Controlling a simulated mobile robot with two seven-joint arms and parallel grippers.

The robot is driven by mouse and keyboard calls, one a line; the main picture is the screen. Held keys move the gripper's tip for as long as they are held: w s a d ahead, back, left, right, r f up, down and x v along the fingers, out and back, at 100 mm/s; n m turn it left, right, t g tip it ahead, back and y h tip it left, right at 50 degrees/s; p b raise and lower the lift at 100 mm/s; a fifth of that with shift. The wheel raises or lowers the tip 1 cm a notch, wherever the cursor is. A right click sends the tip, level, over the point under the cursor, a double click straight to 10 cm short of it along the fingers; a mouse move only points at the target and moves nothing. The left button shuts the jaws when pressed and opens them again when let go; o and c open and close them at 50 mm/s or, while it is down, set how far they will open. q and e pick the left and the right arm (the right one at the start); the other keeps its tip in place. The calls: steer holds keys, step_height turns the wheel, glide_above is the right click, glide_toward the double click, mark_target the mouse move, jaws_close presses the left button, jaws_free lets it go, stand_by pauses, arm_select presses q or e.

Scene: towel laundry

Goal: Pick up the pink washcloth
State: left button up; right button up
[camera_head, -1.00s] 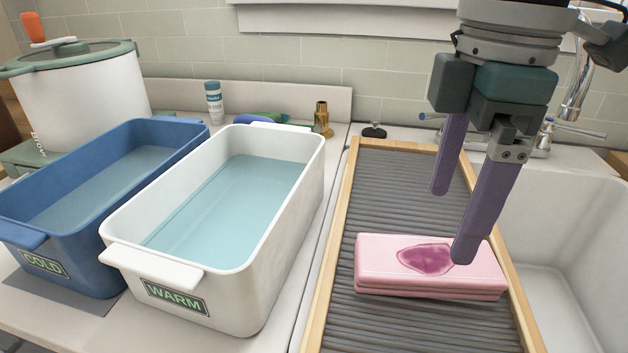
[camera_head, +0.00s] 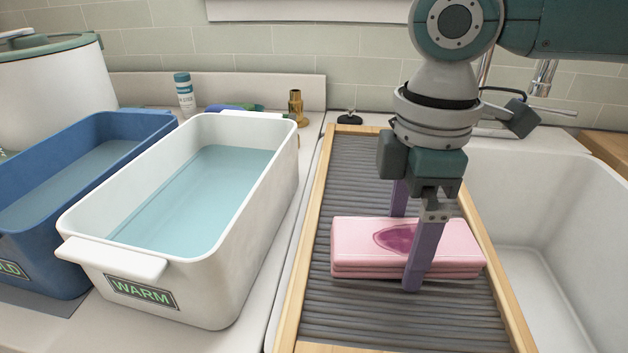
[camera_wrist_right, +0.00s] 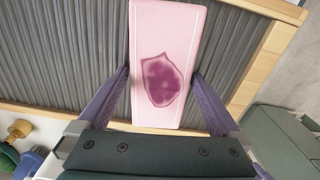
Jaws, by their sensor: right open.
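The pink washcloth (camera_head: 360,245) is folded into a flat stack with a dark magenta stain on top. It lies on the ribbed grey washboard (camera_head: 340,310) with a wooden frame. My right gripper (camera_head: 404,245) is lowered over it, with one purple finger in front of the cloth and one behind. In the right wrist view the washcloth (camera_wrist_right: 165,70) lies between the two open fingers (camera_wrist_right: 160,85), which are close to its long edges. I cannot tell whether they touch it. My left gripper is not in view.
A white tub (camera_head: 215,290) labelled WARM, holding water, stands left of the washboard. A blue tub (camera_head: 40,245) with water is farther left. A white sink basin (camera_head: 550,230) is on the right. A brass fitting (camera_head: 295,107) and a bottle (camera_head: 184,95) stand behind.

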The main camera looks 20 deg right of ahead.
steer(key=shift+c, duration=0.4)
steer(key=c, duration=1)
steer(key=shift+r, duration=0.2)
